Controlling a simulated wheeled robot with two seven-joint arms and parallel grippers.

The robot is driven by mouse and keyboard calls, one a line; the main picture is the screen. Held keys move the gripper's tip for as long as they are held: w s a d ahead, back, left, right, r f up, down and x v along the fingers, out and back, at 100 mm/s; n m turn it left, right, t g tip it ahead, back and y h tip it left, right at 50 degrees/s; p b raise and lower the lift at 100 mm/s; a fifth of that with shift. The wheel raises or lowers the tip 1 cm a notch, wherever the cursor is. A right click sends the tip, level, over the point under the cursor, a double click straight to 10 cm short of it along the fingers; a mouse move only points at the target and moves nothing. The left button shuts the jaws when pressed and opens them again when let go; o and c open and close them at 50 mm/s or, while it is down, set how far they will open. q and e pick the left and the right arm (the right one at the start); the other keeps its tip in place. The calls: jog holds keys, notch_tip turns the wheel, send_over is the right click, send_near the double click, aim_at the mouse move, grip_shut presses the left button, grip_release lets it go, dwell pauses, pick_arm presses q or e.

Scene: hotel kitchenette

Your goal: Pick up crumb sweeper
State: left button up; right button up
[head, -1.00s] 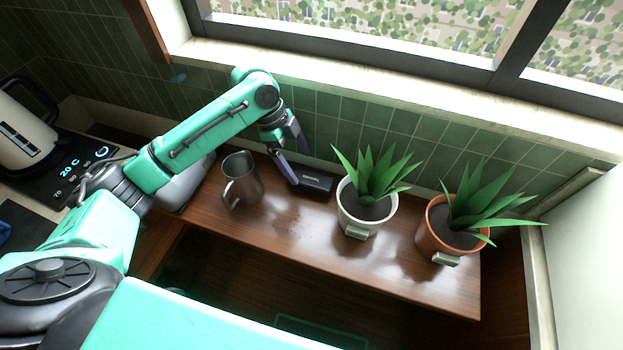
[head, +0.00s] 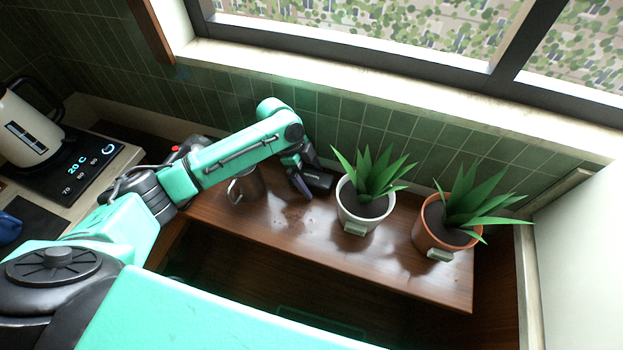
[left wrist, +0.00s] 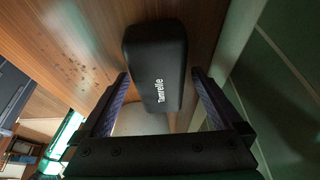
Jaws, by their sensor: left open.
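The crumb sweeper, a small dark box-shaped thing with pale lettering, lies on the wooden shelf near the tiled wall. In the head view the crumb sweeper (head: 318,177) is partly covered by my left gripper (head: 309,184). In the left wrist view the crumb sweeper (left wrist: 157,65) shows between the two fingers of my left gripper (left wrist: 160,85). The fingers are open, one on each side of it, with a gap showing on both sides. My right gripper is not in view.
A metal mug (head: 246,187) stands left of the gripper, partly behind my arm. A plant in a white pot (head: 359,220) stands close on the right, and one in an orange pot (head: 436,242) farther right. A kettle (head: 27,130) stands far left. Dark crumbs (left wrist: 12,105) lie on the wood.

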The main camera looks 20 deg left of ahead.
aim_at(311, 176)
pick_arm(q)
jog(key=shift+f, duration=0.1)
jog(key=c, duration=1.5)
notch_tip(311, 176, up, 21)
jog(key=b, duration=0.3)
jog(key=shift+f, duration=0.2)
